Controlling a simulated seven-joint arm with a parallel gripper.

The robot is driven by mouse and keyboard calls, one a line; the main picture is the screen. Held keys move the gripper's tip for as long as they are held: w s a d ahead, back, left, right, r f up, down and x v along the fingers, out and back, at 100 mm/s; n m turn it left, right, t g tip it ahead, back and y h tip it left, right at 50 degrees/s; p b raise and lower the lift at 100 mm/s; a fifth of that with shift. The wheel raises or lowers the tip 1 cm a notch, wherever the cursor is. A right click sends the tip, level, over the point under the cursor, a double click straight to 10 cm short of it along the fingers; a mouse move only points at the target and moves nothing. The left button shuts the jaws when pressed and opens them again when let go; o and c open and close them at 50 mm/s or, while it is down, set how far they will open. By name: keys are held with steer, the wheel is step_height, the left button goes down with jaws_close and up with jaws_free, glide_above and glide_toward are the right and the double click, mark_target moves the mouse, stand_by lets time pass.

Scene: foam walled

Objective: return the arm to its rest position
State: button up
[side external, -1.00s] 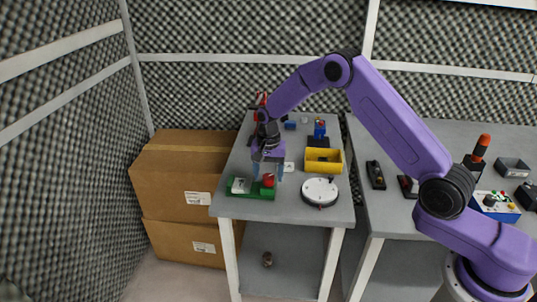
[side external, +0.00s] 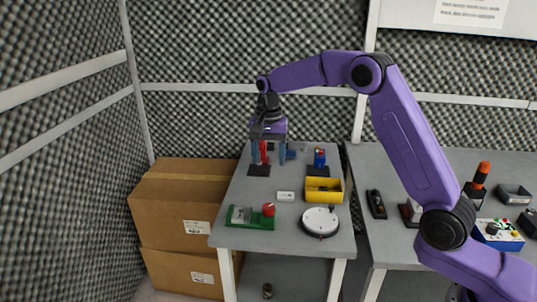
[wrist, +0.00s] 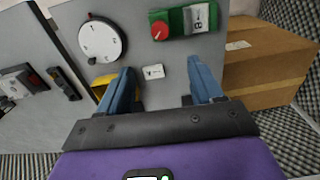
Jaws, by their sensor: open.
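My gripper (side external: 268,160) hangs over the back half of the left grey table (side external: 262,242), pointing down, with its blue fingers apart and nothing between them. In the wrist view my gripper (wrist: 162,75) shows the same spread fingers, with bare tabletop and a small white card (wrist: 153,72) visible beyond the gap. My purple arm arches high above the tables from the right.
A green base with a red knob (side external: 250,217), a white round dial (side external: 320,222), a yellow bin (side external: 324,190) and a white card (side external: 285,196) lie on the left table. Cardboard boxes (side external: 180,205) stand left. A red-and-black upright object stands behind my gripper.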

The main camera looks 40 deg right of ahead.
steer(key=shift+s+r, duration=0.1)
steer(key=shift+r, duration=0.05)
steer(key=s+a+r+n, duration=0.2)
steer(key=s+a+n, duration=0.25)
steer(key=s, duration=0.45)
steer(key=s+a+r+n, duration=0.1)
steer(key=s+a+n, duration=0.2)
steer(key=s+n, duration=0.45)
steer(key=s+d+f+n, duration=0.1)
steer(key=s+d+n, duration=0.1)
steer(key=s, duration=0.6)
steer(key=s+d+f+n, duration=0.1)
steer(key=s+d+n, duration=0.2)
steer(key=s, duration=0.6)
steer(key=s+d+f+n, duration=0.1)
steer(key=s+d+n, duration=0.2)
steer(key=s, duration=0.5)
steer(key=shift+s+d+n, duration=0.2)
steer(key=shift+n, duration=0.7)
